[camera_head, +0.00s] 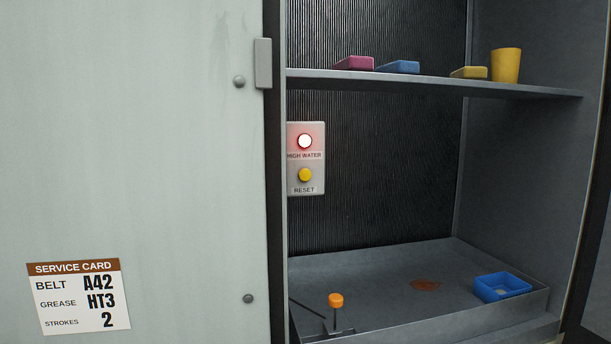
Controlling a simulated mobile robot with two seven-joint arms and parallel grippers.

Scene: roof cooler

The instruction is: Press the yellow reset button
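The yellow reset button (305,175) sits on a light grey panel (313,187) inside the cabinet, above the label RESET. A lamp (305,141) above it on the same panel glows white with a red halo, over the label HIGH WATER. The panel is close to the cabinet opening's left edge. Neither of my grippers shows in the head view.
A pale door or wall (130,150) with a service card (78,297) fills the left side. A shelf (430,84) above holds several small items. Below, a grey tray (400,263) holds a blue box (501,287), a brown stain and an orange-topped lever (336,300).

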